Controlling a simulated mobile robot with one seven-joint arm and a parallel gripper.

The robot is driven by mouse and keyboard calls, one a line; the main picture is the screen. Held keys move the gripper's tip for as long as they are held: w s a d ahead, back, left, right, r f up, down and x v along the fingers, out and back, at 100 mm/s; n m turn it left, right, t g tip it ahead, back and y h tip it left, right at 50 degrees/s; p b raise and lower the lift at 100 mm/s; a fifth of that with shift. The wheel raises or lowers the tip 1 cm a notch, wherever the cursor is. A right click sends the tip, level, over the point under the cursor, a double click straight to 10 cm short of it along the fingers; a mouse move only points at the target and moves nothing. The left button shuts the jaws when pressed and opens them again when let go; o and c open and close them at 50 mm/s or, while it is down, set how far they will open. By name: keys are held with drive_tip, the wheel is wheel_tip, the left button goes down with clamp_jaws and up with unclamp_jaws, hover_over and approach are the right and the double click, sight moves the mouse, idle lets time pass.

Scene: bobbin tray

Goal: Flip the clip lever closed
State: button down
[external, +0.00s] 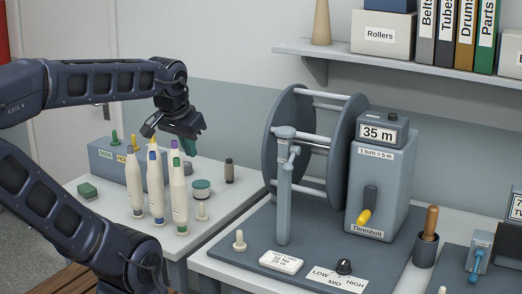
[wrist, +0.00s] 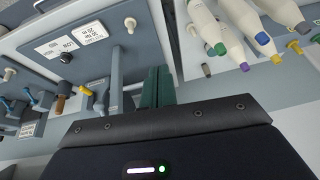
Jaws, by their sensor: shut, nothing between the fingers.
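A grey upright post (external: 284,200) stands on the winding board in front of the reel, with a pale lever-like clip (external: 292,158) at its top. Whether this is the clip lever, and whether it is open or closed, I cannot tell for sure. A yellow-tipped lever (external: 364,214) is on the front of the counter box; a yellow tip also shows in the wrist view (wrist: 86,91). My gripper (external: 191,146) hangs above the bobbin table, left of the reel and apart from the post. Its green fingers (wrist: 157,88) are shut and empty.
Several pale bobbins with coloured tips (external: 156,187) stand below my gripper; they also show in the wrist view (wrist: 222,30). The large reel (external: 283,125) and the counter box (external: 378,175) stand to the right. A shelf (external: 400,62) runs above. A gap separates the two tables.

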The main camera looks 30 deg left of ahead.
drive_tip(key=w+d+r+m+t+y, duration=0.1)
drive_tip(key=w+d+r+m+y, duration=0.15)
drive_tip(key=d+r, duration=0.35)
drive_tip(key=m+t+y, duration=0.2)
drive_tip(key=m+y, duration=0.3)
drive_tip(key=m, duration=0.2)
approach(289, 160)
drive_tip(key=a+r, duration=0.1)
drive_tip(key=a, duration=0.1)
drive_tip(key=w+d+f+m+y, duration=0.1)
drive_tip(key=w+d+f+m, duration=0.1)
drive_tip(key=d+f, duration=0.4)
drive_tip(key=shift+w+d+f+m, duration=0.2)
drive_tip(key=shift+w+d+m, duration=0.1)
drive_tip(key=shift+d+m, duration=0.55)
drive_tip(key=shift+y, duration=0.25)
drive_tip(key=x, duration=1)
drive_tip(key=shift+s+a+r, duration=0.45)
drive_tip(key=shift+s+r, duration=0.15)
drive_tip(key=shift+s, duration=0.05)
drive_tip(key=shift+s+a+r, duration=0.45)
drive_tip(key=shift+s+r, duration=0.2)
drive_tip(key=shift+s, duration=0.05)
